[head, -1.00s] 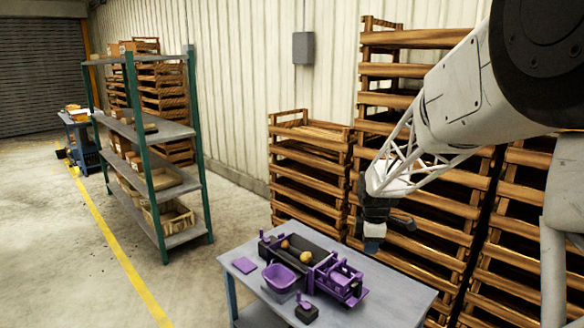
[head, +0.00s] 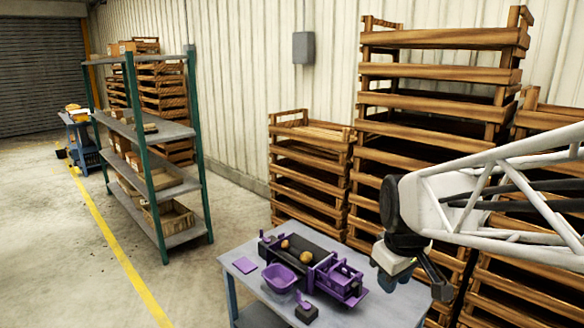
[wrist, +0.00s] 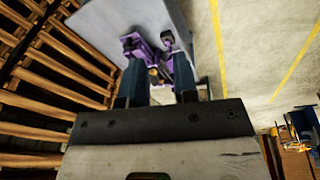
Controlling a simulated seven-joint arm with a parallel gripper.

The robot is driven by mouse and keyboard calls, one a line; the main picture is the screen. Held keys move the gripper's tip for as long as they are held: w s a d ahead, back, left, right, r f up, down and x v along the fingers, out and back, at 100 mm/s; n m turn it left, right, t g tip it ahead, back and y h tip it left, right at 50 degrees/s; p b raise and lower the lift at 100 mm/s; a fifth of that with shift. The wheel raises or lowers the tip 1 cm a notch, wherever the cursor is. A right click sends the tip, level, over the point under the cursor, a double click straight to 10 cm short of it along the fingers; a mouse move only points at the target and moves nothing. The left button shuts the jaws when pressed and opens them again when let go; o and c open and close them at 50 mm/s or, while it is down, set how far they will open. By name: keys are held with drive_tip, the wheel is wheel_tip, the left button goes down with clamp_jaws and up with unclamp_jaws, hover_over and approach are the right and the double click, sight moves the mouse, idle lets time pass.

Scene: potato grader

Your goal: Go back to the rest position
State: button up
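My gripper (head: 412,283) is in the air over the right end of the table, to the right of the purple potato grader (head: 341,281). Its two fingers stand apart with nothing between them; the wrist view shows the same at the fingers (wrist: 160,82). The grader's dark belt (head: 302,248) carries an orange-brown potato (head: 306,256) and a smaller round one (head: 285,244). A purple basket (head: 280,278) stands in front of the belt. The grader also shows in the wrist view (wrist: 136,45), partly hidden behind the fingers.
The grey table (head: 385,308) has bare room at its right end. Tall stacks of wooden crates (head: 440,72) stand behind it, close to my arm. A green-posted shelf rack (head: 170,132) stands at the left. The floor (head: 60,240) is open there.

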drive_tip(key=s+m, duration=0.6)
drive_tip(key=s, duration=0.8)
drive_tip(key=shift+a+f+t, duration=0.3)
drive_tip(key=shift+a+f, duration=0.1)
drive_tip(key=shift+f, duration=0.05)
